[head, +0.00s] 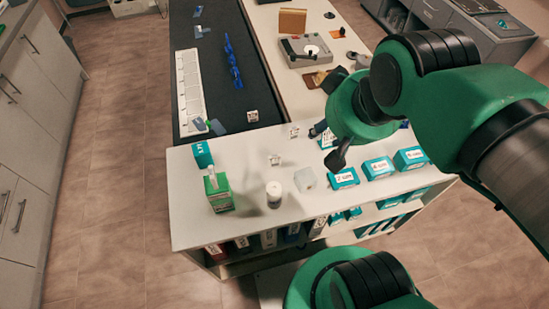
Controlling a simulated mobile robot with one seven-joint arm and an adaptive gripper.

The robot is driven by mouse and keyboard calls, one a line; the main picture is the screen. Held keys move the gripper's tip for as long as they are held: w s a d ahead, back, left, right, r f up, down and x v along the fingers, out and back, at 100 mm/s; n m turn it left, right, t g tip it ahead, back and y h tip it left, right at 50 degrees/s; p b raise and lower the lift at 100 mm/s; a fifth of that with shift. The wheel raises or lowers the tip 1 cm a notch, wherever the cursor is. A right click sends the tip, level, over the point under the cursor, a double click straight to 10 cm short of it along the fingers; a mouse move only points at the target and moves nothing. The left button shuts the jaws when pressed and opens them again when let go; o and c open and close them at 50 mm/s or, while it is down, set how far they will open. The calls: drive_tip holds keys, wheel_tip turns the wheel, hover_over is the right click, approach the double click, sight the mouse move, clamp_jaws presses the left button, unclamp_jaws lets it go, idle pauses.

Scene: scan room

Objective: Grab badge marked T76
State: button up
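Several small white tags with dark print are in the head view. One tag (252,115) is on the dark mat, one (294,131) is near the back edge of the white shelf top, and one (275,160) is in front of it. Their print is too small to read, so I cannot tell which is T76. My gripper (328,143) hangs over the back of the shelf top, right of the tags. Its dark fingers are spread apart and nothing shows held between them. It partly hides a teal and white item behind it.
The white shelf top (240,222) bears a green carton (218,191), a white-capped jar (273,195), a translucent cube (305,179) and several teal boxes (378,168). Behind are a blue coil-like object (232,63) and a grey device (306,52). Floor is clear at left.

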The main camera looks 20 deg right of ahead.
drive_tip(key=shift+o, duration=0.6)
drive_tip(key=n+g+p, duration=0.3)
drive_tip(key=n+g, duration=0.3)
drive_tip(key=n, duration=1.1)
hover_over(275, 156)
wheel_tip(275, 156, down, 22)
drive_tip(key=f, duration=0.1)
drive_tip(key=shift+w+r, duration=0.1)
drive_tip(key=shift+r, duration=0.15)
drive_tip(key=shift+f+b, duration=0.85)
drive_tip(key=shift+f, duration=3.5)
